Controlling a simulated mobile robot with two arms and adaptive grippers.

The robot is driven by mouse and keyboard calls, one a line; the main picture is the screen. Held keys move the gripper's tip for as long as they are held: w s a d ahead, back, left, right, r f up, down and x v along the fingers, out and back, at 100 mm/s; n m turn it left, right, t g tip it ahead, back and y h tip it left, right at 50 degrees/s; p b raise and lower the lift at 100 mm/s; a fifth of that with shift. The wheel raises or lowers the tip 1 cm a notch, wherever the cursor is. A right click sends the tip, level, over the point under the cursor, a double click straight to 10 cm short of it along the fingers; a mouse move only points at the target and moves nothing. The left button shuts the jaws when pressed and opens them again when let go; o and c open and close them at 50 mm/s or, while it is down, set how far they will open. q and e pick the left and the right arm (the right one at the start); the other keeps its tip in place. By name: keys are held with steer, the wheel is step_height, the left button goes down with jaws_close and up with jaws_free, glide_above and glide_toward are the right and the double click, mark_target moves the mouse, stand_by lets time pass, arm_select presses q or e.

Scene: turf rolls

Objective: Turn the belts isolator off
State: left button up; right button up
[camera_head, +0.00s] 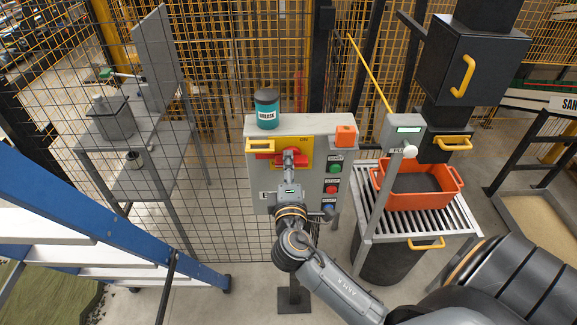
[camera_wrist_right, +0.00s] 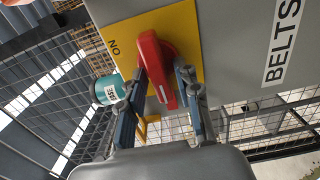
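The belts isolator is a red rotary handle (camera_wrist_right: 165,72) on a yellow plate (camera_wrist_right: 125,38), mounted on a grey control box (camera_head: 310,124). The handle lies roughly level across the plate in the head view. ON shows at the plate's upper right; no OFF mark is visible. The BELTS label (camera_wrist_right: 283,38) is below the plate, mostly hidden by my arm in the head view. My right gripper (camera_wrist_right: 161,74) is at the handle, one finger on each side. I cannot tell whether both fingers press on it. My left gripper is out of view.
A teal grease tin (camera_head: 267,110) and an orange block (camera_head: 346,136) are on the box top. Coloured buttons (camera_head: 331,187) line its right side. An orange crate (camera_head: 452,194) stands on rollers at right. Mesh fencing (camera_head: 225,80) is behind; a blue-framed structure (camera_head: 110,235) is at left.

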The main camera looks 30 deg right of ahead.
steer(key=shift+a, duration=0.1)
steer(key=v, duration=1.2)
stand_by(0.4)
